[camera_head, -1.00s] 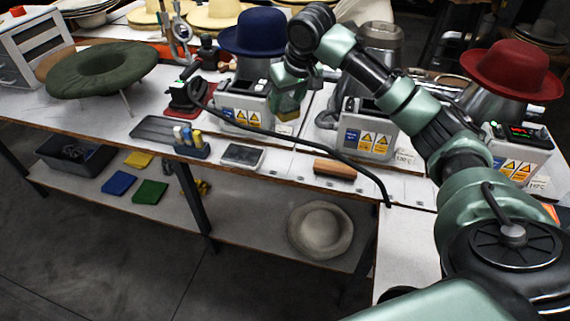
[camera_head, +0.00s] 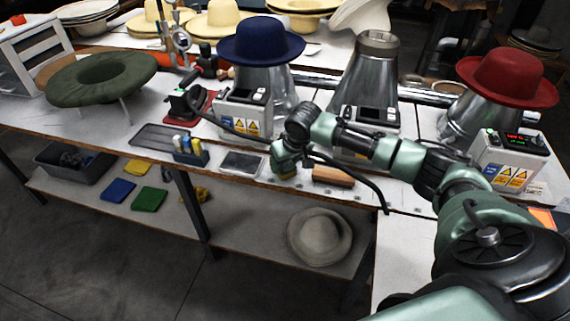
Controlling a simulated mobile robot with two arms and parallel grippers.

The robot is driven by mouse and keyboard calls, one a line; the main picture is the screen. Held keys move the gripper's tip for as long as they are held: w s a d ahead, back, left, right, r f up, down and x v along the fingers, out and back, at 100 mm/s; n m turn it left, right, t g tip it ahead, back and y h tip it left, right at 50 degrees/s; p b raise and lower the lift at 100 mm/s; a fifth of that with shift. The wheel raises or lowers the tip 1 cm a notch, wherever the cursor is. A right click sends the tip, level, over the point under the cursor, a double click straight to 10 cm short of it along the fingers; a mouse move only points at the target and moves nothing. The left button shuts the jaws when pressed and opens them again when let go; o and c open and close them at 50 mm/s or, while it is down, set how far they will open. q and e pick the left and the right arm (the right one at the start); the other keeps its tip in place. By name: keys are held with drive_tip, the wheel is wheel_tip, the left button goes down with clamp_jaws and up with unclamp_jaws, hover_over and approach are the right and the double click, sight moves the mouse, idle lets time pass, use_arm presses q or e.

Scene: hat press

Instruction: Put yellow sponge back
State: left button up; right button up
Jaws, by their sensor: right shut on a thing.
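My right gripper (camera_head: 287,170) is low over the front part of the workbench, left of the centre hat stand. It is shut on a small yellowish thing, the yellow sponge (camera_head: 288,177), of which only a little shows below the fingers. A flat dark pad with a light rim (camera_head: 242,161) lies on the bench just left of the gripper. A brown wooden block (camera_head: 333,175) lies just right of it. I cannot tell whether the sponge touches the bench. My left gripper is out of view.
A blue holder with markers (camera_head: 190,152) and a dark tray (camera_head: 158,136) stand further left. Metal hat stands carry a blue hat (camera_head: 262,42) and a red hat (camera_head: 508,78). The lower shelf holds yellow (camera_head: 138,166), blue (camera_head: 118,190) and green (camera_head: 150,199) squares.

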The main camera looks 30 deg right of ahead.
drive_tip(key=shift+f, duration=0.4)
drive_tip(key=o, duration=1.2)
drive_tip(key=shift+r, duration=0.1)
drive_tip(key=v, duration=1.2)
